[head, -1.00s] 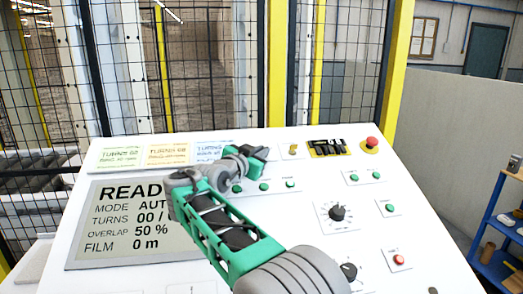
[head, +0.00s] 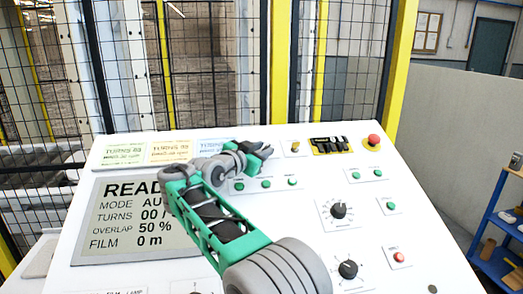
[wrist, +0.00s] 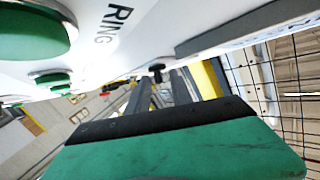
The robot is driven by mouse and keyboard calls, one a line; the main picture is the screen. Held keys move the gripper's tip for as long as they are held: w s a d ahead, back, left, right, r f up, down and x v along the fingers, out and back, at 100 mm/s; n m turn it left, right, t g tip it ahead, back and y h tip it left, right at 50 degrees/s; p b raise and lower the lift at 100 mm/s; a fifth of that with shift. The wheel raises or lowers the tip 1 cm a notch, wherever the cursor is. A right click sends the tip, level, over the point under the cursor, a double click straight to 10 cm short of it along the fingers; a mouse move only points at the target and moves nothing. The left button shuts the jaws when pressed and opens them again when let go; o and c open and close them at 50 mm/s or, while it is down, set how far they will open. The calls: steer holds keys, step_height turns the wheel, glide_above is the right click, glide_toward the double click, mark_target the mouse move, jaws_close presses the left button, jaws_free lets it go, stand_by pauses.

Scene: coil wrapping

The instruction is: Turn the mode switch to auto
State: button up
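The white control panel carries two black rotary knobs on scale plates, an upper one (head: 338,211) and a lower one (head: 348,269). Their labels are too small to read, so I cannot tell which is the mode switch. The display (head: 140,215) shows MODE with "AU" visible, the rest hidden behind my arm. My gripper (head: 262,152) is near the panel's back edge, left of a small yellowish switch (head: 295,148) and apart from both knobs. In the wrist view two grey fingers (wrist: 160,93) stand apart with nothing seen between them. A small dark knob (wrist: 157,70) shows beyond them.
Green buttons (head: 266,184) sit in front of my gripper. A red emergency button (head: 374,140) and a black-and-yellow part (head: 330,145) are at the back right. A mesh fence (head: 200,70) rises behind the panel. A blue shelf (head: 500,235) stands right.

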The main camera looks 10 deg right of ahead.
steer(key=b+v, duration=0.1)
steer(key=v, duration=0.6)
steer(key=shift+s+a+f+b, duration=0.1)
steer(key=shift+s+a+b, duration=0.15)
steer(key=shift+s+b, duration=0.05)
